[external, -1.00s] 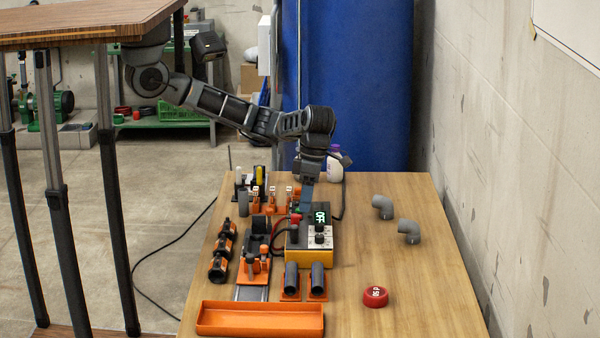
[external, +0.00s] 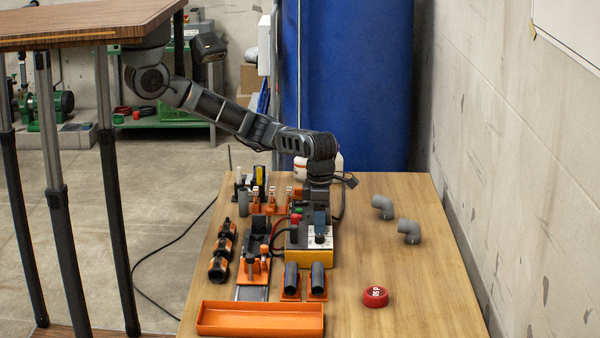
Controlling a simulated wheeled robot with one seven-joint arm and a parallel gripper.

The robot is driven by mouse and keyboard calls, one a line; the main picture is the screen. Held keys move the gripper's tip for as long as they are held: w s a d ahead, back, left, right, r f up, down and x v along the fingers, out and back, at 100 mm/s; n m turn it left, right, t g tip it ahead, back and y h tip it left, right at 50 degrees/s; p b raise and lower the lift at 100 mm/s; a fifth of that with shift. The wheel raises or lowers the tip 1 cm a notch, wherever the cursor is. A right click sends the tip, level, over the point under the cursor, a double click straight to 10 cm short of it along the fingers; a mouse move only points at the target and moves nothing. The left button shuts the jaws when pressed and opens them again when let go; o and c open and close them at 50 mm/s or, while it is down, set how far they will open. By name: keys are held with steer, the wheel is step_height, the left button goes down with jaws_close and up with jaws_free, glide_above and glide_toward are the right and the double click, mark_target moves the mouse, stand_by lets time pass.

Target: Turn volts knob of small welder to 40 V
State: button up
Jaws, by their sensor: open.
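The small welder (external: 308,259) is a box with a yellow base and a pale front panel, standing near the middle of the wooden table. Its volts knob (external: 319,239) is small and dark on that panel, partly hidden under my gripper. My gripper (external: 320,227) points down right above the knob with its fingers open. I cannot tell whether the fingers touch the knob or straddle it. The welder's green display is hidden behind my gripper.
Two black pipes in orange holders (external: 303,281) stand in front of the welder, and an orange tray (external: 261,318) lies nearer the edge. A red round cap (external: 376,296) and grey elbows (external: 409,231) lie to the right, with clear table between. Clamps and fittings crowd the left.

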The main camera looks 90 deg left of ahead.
jaws_close()
stand_by(0.4)
